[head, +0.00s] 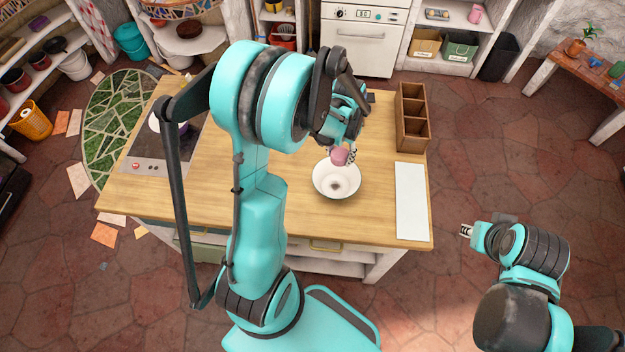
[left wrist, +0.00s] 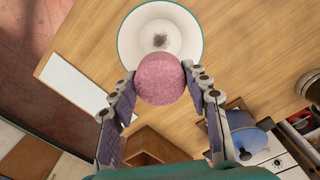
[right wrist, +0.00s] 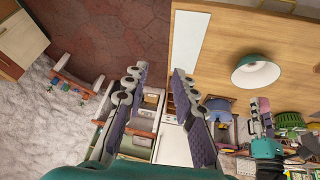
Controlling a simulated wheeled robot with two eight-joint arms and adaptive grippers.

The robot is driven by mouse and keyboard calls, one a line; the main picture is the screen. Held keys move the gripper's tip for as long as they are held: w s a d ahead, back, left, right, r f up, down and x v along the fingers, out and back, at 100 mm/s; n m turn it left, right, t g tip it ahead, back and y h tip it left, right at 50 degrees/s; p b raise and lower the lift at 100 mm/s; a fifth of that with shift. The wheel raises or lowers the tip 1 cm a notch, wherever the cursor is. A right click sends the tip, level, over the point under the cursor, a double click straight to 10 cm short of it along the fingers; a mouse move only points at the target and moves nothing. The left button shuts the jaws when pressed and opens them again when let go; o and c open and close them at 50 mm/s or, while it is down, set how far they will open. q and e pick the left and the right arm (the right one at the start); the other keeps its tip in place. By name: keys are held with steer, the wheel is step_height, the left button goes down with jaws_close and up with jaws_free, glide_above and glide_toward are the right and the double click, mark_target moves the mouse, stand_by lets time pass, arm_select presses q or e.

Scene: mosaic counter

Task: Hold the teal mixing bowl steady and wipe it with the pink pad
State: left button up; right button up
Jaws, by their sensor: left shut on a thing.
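The mixing bowl (head: 322,187) stands upright on the wooden counter, white inside with a teal rim. A dark smudge (head: 335,187) marks its inner bottom, also visible in the left wrist view (left wrist: 160,41). The bowl's teal outside shows in the right wrist view (right wrist: 253,60). My left gripper (left wrist: 160,77) is shut on the round pink pad (left wrist: 160,85), which it holds near the bowl's far rim; I cannot tell whether they touch. My right gripper (head: 465,231) is off the counter's right side, apart from the bowl; its fingers (right wrist: 158,78) are open and empty.
A white board (head: 411,200) lies along the counter's right edge, between the bowl and my right gripper. A wooden compartment box (head: 400,125) stands behind it. A dark hob (head: 150,165) is at the left. The counter around the bowl is clear.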

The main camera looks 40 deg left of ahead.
steer(key=w+a+f+n+g, duration=0.1)
steer(key=a+f+n, duration=0.3)
steer(key=a, duration=0.5)
steer(key=w+a+f+n+g, duration=0.2)
steer(key=a+f+n, duration=0.25)
steer(key=a, duration=0.45)
steer(key=s+a+f+n+g+h, duration=0.1)
steer(key=s+a+f+n, duration=0.5)
steer(key=a+f, duration=0.6)
arm_select(q)
steer(key=shift+a, duration=0.1)
arm_select(e)
steer(key=s+a+m+t, duration=0.2)
steer(key=a+t, duration=0.1)
steer(key=a, duration=0.9)
steer(key=x, duration=1.1)
steer(key=shift+w+d+f, duration=0.2)
steer(key=shift+w+d, duration=0.05)
steer(key=shift+w, duration=0.25)
